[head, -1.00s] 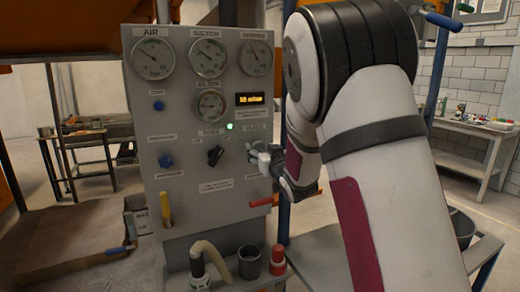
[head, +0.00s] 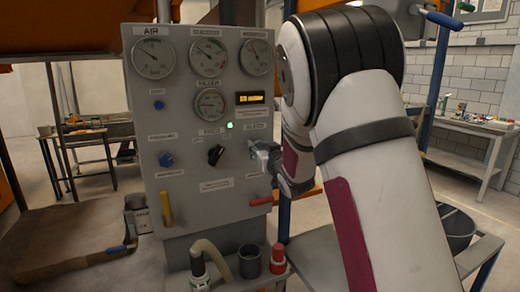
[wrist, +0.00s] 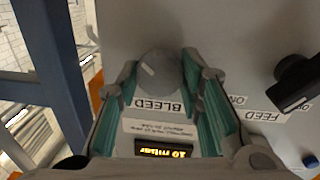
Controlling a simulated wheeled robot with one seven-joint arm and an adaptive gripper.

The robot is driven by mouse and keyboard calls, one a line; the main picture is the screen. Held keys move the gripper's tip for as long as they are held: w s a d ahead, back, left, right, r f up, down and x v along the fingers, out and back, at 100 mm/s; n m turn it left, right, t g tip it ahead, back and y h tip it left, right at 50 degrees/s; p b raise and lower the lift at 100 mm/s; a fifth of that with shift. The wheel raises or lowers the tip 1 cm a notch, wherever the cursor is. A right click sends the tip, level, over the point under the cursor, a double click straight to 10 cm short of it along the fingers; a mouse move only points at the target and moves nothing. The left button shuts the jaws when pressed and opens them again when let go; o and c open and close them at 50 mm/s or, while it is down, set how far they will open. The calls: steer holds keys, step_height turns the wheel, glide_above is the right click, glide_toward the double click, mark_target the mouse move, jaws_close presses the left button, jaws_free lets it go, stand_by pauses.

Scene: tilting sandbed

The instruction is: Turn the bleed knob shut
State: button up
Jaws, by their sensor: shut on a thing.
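The bleed knob (wrist: 158,72) is a round grey knob on the grey panel, beside the label BLEED (wrist: 158,104), which appears upside down in the wrist view. My gripper (wrist: 165,80) has its teal-padded fingers on either side of the knob and is shut on it. In the head view my gripper (head: 264,154) is at the panel's right side, and it hides the knob there. The knob's turn angle is hard to tell.
The black feed selector (head: 215,154) sits left of the gripper. The lit display (wrist: 164,150) reads about 10 mbar. Gauges line the panel's top; a green lamp (head: 230,125) is lit.

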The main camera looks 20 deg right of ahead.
steer(key=n+b, duration=0.4)
steer(key=n, duration=0.2)
steer(key=shift+w+f+n+t, duration=0.1)
steer(key=shift+f+n+t, duration=0.05)
steer(key=shift+n+t, duration=0.2)
steer(key=shift+f+n+y+b, duration=0.1)
steer(key=shift+n+y+b, duration=0.55)
steer(key=shift+n+b, duration=4.6)
steer(key=shift+f+n+y+b, duration=0.1)
steer(key=shift+n+y+b, duration=0.55)
steer(key=shift+n+b, duration=4.6)
steer(key=shift+r, duration=0.1)
steer(key=o, duration=1.2)
steer(key=shift+c, duration=0.2)
